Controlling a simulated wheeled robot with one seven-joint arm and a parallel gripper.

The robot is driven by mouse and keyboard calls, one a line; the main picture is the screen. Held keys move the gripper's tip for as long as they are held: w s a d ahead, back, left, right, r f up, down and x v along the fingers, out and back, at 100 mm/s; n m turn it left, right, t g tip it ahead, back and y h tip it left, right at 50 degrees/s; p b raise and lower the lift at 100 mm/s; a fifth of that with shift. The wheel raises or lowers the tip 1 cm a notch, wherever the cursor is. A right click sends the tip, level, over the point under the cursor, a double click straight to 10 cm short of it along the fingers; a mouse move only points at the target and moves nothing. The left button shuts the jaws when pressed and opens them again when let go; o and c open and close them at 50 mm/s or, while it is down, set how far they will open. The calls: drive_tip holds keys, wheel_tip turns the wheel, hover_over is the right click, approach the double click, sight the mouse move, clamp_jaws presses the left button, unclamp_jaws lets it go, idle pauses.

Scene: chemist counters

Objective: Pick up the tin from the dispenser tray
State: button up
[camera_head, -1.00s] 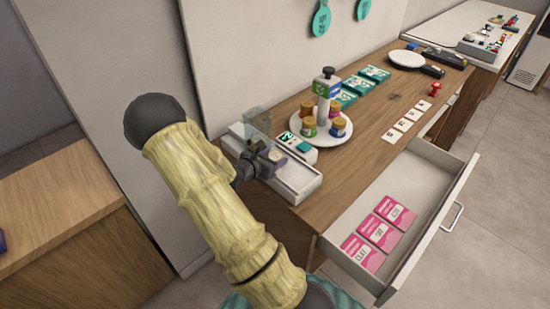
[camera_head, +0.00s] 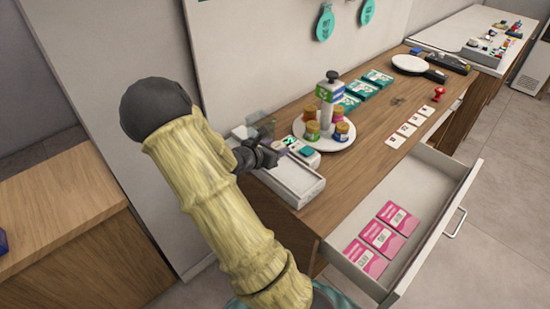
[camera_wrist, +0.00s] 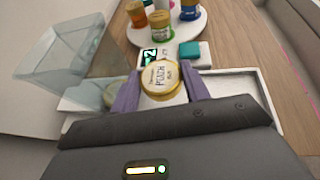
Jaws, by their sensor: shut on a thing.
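The tin (camera_wrist: 161,79) is a small round tin with a yellowish, hand-lettered lid. In the wrist view it sits between the two purple fingers of my gripper (camera_wrist: 159,88), which is shut on it. In the head view my gripper (camera_head: 266,154) is dark and hangs over the left end of the white dispenser tray (camera_head: 297,178). I cannot make out the tin there. The tray's pale floor also shows in the wrist view (camera_wrist: 243,88), behind and right of the fingers. Whether the tin touches the tray, I cannot tell.
A clear box (camera_wrist: 65,55) stands left of the fingers. A device with a small display and teal lid (camera_wrist: 190,52) is just behind the tin. A round white stand (camera_head: 340,139) holds several jars. An open drawer (camera_head: 442,180) with pink packets juts out at right.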

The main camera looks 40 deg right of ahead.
wheel_tip(320, 180, up, 12)
drive_tip(key=shift+p, duration=0.45)
